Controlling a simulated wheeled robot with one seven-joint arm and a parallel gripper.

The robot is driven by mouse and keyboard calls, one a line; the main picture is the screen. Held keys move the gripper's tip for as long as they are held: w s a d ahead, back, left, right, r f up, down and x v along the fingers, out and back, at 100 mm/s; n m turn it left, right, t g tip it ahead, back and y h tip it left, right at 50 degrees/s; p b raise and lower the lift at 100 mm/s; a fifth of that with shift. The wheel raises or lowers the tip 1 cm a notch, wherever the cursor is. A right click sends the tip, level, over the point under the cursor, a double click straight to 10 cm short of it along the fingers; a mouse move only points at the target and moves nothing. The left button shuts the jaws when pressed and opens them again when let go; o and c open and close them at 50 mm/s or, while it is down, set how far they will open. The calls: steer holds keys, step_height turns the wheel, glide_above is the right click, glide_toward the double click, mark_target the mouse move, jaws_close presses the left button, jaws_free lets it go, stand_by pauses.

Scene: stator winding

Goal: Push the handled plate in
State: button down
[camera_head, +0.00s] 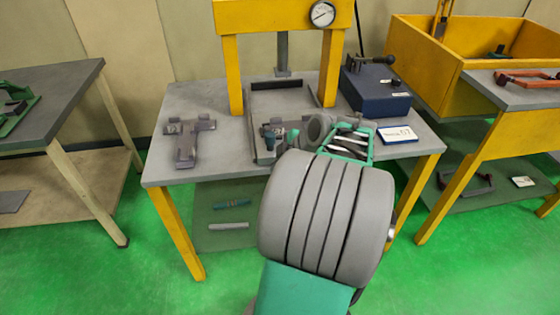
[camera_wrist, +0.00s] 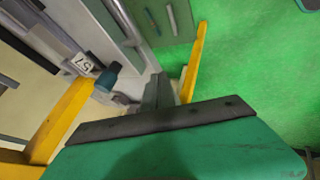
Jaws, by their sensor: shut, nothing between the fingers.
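A grey plate (camera_head: 290,100) lies flat on the table under the yellow press; I take it to be the handled plate. Small grey parts with an upright dark knob (camera_head: 269,141) stand at its front end, probably its handle. A dark teal knob (camera_wrist: 107,75) on a pale grey body shows in the wrist view, left of my fingers. My gripper (camera_wrist: 158,88) is shut and empty, near the table's front edge. In the head view my arm and wrist hide the fingertips and part of the plate's front. I cannot tell whether they touch anything.
The yellow press (camera_head: 282,17) with a gauge stands over the plate. A grey T-shaped fixture (camera_head: 186,141) lies at left. Bare table shows between fixture and press. Another bench (camera_head: 40,90) is far left.

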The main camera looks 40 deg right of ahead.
mark_target(268, 161)
steer(key=w+f, duration=0.1)
steer(key=w, duration=0.1)
steer(key=w+d+f, duration=0.1)
steer(key=w, duration=0.1)
steer(key=w+f, duration=0.2)
steer(key=shift+w+d+p, duration=0.1)
steer(key=shift+d+p, duration=0.3)
steer(key=shift+w+d, duration=0.1)
